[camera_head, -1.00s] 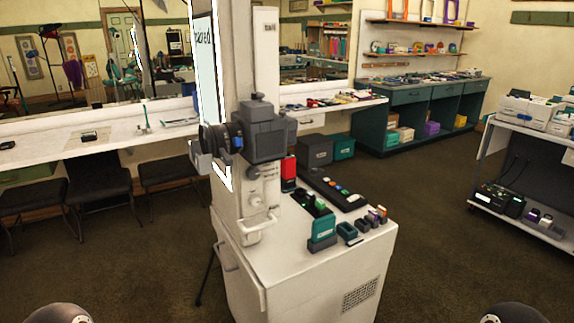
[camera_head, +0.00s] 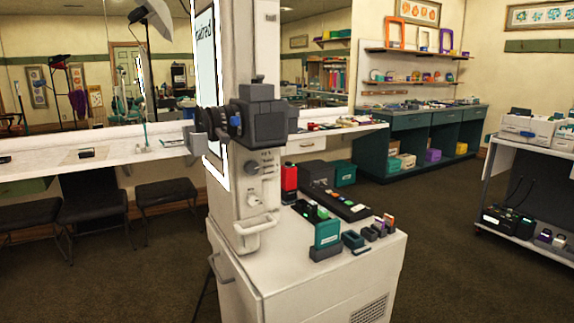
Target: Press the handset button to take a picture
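A dark boxy camera (camera_head: 258,118) with a lens facing left is mounted on a white booth column (camera_head: 252,60). The column stands on a white cabinet (camera_head: 330,275). A black panel (camera_head: 345,205) with several coloured buttons lies on the cabinet top, with a red block (camera_head: 289,178) beside it. A teal upright block (camera_head: 327,234) and several small dark and coloured pieces (camera_head: 375,229) stand near the front. I cannot tell which item, if any, is the handset, and no handset button can be made out. Neither of my grippers is in view.
Stools (camera_head: 167,193) stand under a white counter (camera_head: 110,150) at left. A teal workbench (camera_head: 420,135) is at the back. A white cart (camera_head: 535,140) with boxes is at right. Brown carpet (camera_head: 455,265) between the cabinet and the cart is clear.

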